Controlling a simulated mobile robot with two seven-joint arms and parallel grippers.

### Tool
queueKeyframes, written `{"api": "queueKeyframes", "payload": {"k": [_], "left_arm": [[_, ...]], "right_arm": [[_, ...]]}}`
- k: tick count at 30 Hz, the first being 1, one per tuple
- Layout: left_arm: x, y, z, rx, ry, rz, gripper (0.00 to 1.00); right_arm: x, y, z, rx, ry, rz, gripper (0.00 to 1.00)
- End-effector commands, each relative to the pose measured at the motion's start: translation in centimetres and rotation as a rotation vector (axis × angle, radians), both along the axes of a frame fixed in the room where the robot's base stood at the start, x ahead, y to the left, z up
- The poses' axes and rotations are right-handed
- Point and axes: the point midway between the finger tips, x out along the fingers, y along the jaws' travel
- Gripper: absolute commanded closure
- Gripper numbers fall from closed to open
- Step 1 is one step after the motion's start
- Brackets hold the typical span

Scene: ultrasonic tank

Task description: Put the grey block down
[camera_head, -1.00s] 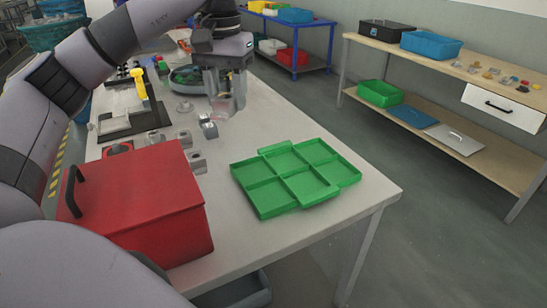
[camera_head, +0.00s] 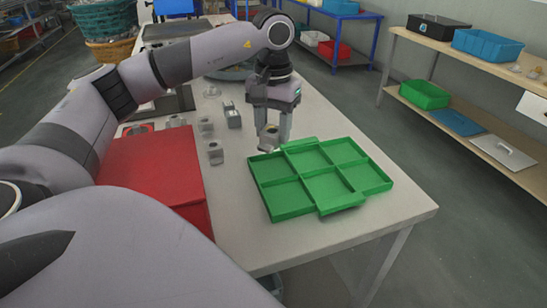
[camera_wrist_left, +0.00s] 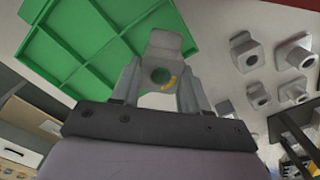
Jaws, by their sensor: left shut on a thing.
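My left gripper (camera_head: 271,138) points down just behind the back left corner of the green compartment tray (camera_head: 327,207). It is shut on a grey block (camera_head: 268,143), whose lower part shows between the fingers. I cannot tell whether the block touches the table. My right gripper is not in view.
Several other grey blocks (camera_head: 215,153) stand on the table to the left of the gripper. A red box (camera_head: 160,170) is at the table's left side. Bare tabletop (camera_head: 236,200) lies between the red box and the tray. Shelves (camera_head: 510,148) stand to the right.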

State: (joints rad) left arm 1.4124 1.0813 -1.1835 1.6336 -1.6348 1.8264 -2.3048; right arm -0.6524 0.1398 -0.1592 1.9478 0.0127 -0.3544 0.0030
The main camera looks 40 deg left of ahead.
Motion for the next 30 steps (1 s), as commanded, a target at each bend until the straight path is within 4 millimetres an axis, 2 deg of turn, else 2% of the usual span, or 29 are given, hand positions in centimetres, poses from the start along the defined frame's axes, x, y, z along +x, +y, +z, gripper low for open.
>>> {"api": "queueKeyframes", "payload": {"k": [3,8,16,29,30], "left_arm": [[-0.1,0.0,-2.1,-0.001,0.002,0.000,0.96],[0.0,0.0,-3.3,-0.001,-0.001,0.000,0.96],[0.0,0.0,-7.0,0.000,0.001,0.000,0.96],[0.0,0.0,-7.9,-0.001,-0.001,0.000,0.96],[0.0,0.0,-7.8,-0.001,-0.001,0.000,0.49]], "right_arm": [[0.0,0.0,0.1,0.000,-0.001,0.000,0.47],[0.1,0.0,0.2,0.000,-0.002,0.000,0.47],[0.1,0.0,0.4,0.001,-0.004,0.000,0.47],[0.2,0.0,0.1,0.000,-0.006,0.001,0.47],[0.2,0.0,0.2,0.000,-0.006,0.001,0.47]]}}
